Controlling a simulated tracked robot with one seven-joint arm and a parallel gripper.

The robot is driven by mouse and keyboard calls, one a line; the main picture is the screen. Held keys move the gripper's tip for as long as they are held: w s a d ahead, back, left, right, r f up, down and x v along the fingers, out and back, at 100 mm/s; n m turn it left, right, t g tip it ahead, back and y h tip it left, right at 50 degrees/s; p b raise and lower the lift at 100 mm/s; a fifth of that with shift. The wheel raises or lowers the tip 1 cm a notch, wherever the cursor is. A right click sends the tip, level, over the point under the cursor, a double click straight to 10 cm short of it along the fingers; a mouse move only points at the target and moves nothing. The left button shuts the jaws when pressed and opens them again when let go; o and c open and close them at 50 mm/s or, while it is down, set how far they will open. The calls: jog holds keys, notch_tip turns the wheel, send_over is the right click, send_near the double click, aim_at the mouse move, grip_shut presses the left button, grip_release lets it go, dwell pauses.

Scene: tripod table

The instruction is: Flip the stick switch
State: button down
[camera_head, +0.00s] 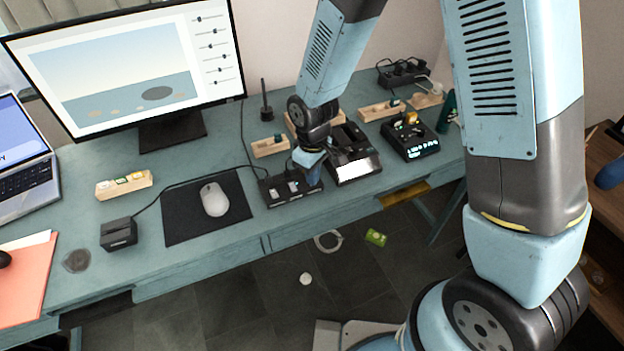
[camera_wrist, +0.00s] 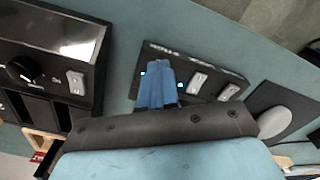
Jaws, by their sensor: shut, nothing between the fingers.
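A black switch box (camera_head: 272,201) stands near the front edge of the desk. In the wrist view the same box (camera_wrist: 205,68) carries two white rocker switches (camera_wrist: 197,83) and small blue lights on the fingers' side. My gripper (camera_wrist: 159,68) is shut, its blue fingertips together over the end of the box with the lights, with nothing between them. In the head view my gripper (camera_head: 313,178) hangs over the right end of the box. I cannot make out a stick switch; the fingers hide part of that end. I cannot tell whether they touch the box.
A black device with a bright screen (camera_head: 356,168) stands close to the right of the box. Another lit device (camera_head: 411,140) is farther right. A mouse (camera_head: 214,199) lies on a black pad (camera_head: 181,218) to the left. A monitor (camera_head: 125,65) stands behind.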

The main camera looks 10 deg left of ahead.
notch_tip(320, 180, up, 7)
dwell(1.0)
dwell(0.4)
jog(key=w+d+r+m+t, duration=0.1)
jog(key=d+r+m+t, duration=0.35)
jog(key=d+r, duration=1.3)
jog(key=s+d+r+m+t, duration=0.1)
jog(key=s+d+r+m, duration=0.7)
jog(key=s+d+r, duration=0.3)
jog(key=shift+s+d, duration=0.45)
jog(key=shift+d, duration=0.7)
